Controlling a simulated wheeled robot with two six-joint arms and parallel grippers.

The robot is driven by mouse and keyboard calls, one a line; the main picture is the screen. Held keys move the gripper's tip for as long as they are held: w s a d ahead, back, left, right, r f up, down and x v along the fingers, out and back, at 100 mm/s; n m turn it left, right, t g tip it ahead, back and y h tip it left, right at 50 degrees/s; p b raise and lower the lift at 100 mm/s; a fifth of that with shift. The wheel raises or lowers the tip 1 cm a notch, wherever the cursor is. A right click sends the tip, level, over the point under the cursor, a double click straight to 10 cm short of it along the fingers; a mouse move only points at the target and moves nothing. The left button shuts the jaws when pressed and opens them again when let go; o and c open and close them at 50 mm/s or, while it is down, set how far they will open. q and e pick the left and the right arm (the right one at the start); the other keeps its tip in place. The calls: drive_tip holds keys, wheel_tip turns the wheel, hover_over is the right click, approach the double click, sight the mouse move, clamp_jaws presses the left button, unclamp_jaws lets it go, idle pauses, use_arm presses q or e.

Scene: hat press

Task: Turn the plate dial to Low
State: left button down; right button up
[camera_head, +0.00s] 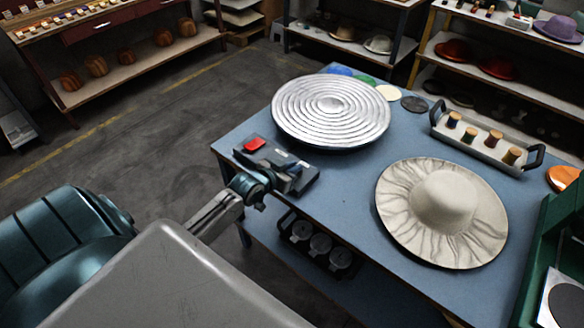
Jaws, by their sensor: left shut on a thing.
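The round ringed metal plate (331,106) sits on the blue table. A dark control box (299,178) with a red button (255,144) stands at the table's near-left edge, in front of the plate. My left gripper (256,193) reaches to the near side of this box and is shut on the plate dial. The gripper hides the dial, so its pointer and the Low mark cannot be read. My right gripper is not in view.
A cream wide-brimmed hat (443,205) lies on the right of the blue table (350,185). A tray of thread spools (482,136) stands behind it. A dark rack with three round items (320,243) is below the table's front edge. Green equipment (555,240) borders the right.

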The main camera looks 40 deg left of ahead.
use_arm(q)
drive_tip(key=shift+w+r, duration=0.1)
drive_tip(key=shift+r, duration=0.05)
drive_tip(key=c, duration=1.5)
unclamp_jaws()
drive_tip(key=shift+w+f, duration=0.15)
drive_tip(key=shift+f, duration=0.05)
drive_tip(key=shift+s+r, duration=0.15)
drive_tip(key=shift+s, duration=0.45)
drive_tip(key=v, duration=0.9)
drive_tip(key=shift+s+a+r, duration=0.1)
drive_tip(key=shift+s+r, duration=0.15)
